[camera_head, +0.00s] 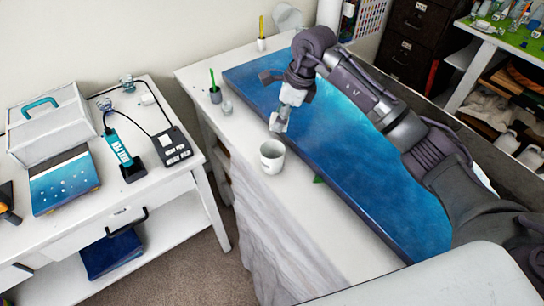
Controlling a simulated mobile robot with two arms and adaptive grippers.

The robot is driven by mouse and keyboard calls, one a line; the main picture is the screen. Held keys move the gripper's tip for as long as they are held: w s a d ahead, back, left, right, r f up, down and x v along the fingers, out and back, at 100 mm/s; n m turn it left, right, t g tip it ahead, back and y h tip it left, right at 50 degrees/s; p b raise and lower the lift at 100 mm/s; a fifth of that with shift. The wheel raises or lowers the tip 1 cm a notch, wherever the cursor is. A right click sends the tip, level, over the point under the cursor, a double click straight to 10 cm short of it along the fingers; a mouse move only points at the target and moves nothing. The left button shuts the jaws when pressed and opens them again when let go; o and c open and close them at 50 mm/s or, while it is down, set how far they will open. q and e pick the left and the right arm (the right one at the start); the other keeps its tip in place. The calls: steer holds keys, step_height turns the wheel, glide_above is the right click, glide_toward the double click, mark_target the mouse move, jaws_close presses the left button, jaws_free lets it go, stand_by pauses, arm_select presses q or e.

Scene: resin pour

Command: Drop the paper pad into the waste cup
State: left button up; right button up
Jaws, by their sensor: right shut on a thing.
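The waste cup (271,158) is a white cup with dark lettering, standing upright on the white table beside the blue panel. My right gripper (282,118) reaches in from the right over the panel and points down. It is shut on a small, pale paper pad (278,124) at its tips. The pad is behind and above the cup in the picture, apart from its rim. The pad's exact outline is hard to tell from the pale fingertips. My left gripper is out of view.
The long blue resin panel (352,175) lies on the white table. A dark pot with a green stick (215,94) and a small clear glass (227,108) stand at the table's left. A side table (190,182) at left holds a heat pen (118,147), its station (172,145) and a toolbox (45,128).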

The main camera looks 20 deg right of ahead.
step_height(320, 180, down, 6)
steer(key=shift+r+b, duration=0.2)
steer(key=shift+b, duration=0.9)
steer(key=o, duration=1.3)
steer(key=v, duration=1.2)
steer(key=shift+s, duration=0.1)
